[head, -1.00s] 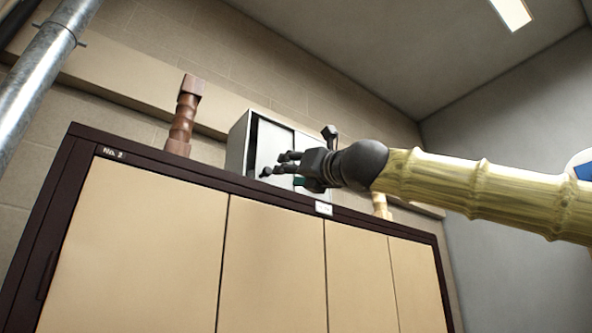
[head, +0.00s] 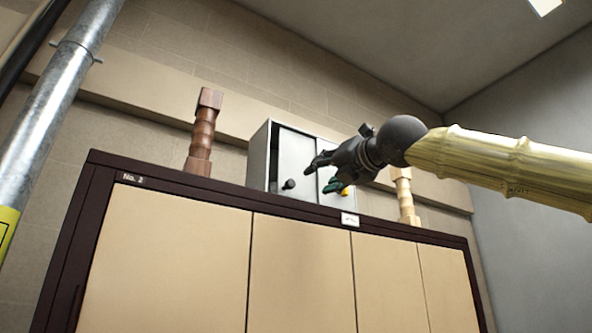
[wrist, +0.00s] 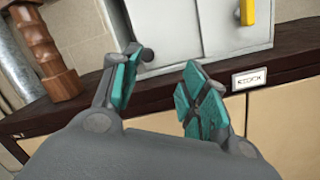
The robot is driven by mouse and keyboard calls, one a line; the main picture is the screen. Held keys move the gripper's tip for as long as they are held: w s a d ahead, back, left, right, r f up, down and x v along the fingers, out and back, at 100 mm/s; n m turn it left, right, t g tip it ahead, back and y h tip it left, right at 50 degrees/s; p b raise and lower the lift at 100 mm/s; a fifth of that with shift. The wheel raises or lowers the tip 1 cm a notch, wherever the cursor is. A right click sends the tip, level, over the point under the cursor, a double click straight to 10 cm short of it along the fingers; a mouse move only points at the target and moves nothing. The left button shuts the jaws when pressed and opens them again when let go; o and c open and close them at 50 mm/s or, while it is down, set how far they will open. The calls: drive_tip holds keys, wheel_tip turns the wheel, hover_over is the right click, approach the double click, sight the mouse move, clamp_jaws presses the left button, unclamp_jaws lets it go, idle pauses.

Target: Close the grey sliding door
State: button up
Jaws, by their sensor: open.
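A small grey cabinet (head: 262,155) stands on top of a large brown cabinet. Its grey sliding door (head: 296,155) on the left carries a dark round knob (head: 289,184). A dark narrow gap shows between this door and the cabinet's left side wall. The right panel has a yellow handle (head: 345,191), partly behind my gripper. My gripper (head: 323,174) is open and empty in front of the small cabinet, right of the knob in the head view. In the wrist view, the knob (wrist: 147,54) shows just beyond the left finger of my gripper (wrist: 165,88), and contact cannot be told.
The large brown cabinet (head: 190,240) has tan doors and a dark top edge with a small label (head: 349,219). A brown wooden post (head: 202,135) stands left of the grey cabinet, a pale one (head: 405,200) right. A metal pipe (head: 60,85) runs at far left.

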sight(293, 183)
drive_tip(key=w+a+g+p, duration=0.1)
drive_tip(key=w+a+p, duration=0.1)
drive_tip(key=w+a+r+m+g+p, duration=0.1)
drive_tip(key=w+a+p, duration=0.1)
drive_tip(key=p, duration=0.1)
drive_tip(key=w+a+r+p, duration=0.1)
drive_tip(key=w+a+p, duration=0.1)
drive_tip(key=shift+a+g, duration=0.2)
drive_tip(key=shift+g, duration=0.2)
drive_tip(key=shift+p+x, duration=0.5)
drive_tip(key=shift+x, duration=0.5)
drive_tip(key=shift+f, duration=0.1)
clamp_jaws()
